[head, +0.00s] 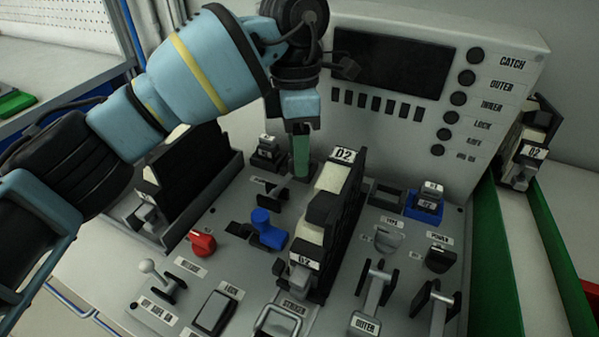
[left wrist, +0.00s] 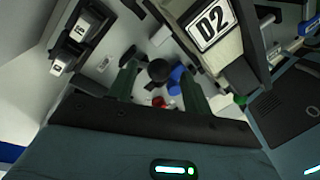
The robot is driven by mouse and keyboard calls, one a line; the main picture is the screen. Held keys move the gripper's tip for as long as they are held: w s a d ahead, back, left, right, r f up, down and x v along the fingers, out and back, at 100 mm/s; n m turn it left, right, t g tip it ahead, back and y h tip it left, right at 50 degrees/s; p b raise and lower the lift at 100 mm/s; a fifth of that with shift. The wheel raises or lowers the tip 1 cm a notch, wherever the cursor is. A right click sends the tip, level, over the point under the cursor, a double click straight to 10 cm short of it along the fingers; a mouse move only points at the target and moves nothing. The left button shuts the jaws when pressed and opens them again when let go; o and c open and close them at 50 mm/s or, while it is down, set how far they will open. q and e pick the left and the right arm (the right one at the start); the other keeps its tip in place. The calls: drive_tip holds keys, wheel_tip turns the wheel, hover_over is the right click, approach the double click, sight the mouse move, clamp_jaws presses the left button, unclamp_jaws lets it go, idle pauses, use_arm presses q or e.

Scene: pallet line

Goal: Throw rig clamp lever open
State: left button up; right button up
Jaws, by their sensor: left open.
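The control rig (head: 225,262) carries several levers and knobs; I cannot read which label marks the clamp lever. A black lever (head: 270,188) and a blue handle (head: 265,230) stand in its middle, with a red knob (head: 202,243) to the left. My left gripper (head: 300,172) points down above the rig, behind the black lever. In the left wrist view its fingers (left wrist: 158,78) are apart, with a black ball-shaped knob (left wrist: 159,70) and the blue handle (left wrist: 177,78) showing between them. Contact cannot be told. My right gripper is not in view.
A tall module labelled D2 (head: 338,175) stands close right of the gripper. Another dark module (head: 190,180) stands left. A screen panel (head: 390,62) rises behind. A green rail (head: 515,255) lies right, with another D2 module (head: 530,150) at its far end.

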sight(284, 180)
use_arm(q)
drive_tip(key=shift+s+d+f, duration=0.1)
drive_tip(key=shift+s+f, duration=0.15)
drive_tip(key=shift+f, duration=1.1)
drive_tip(key=shift+s+f, duration=0.2)
drive_tip(key=shift+f, duration=1.1)
drive_tip(key=shift+c, duration=0.3)
clamp_jaws()
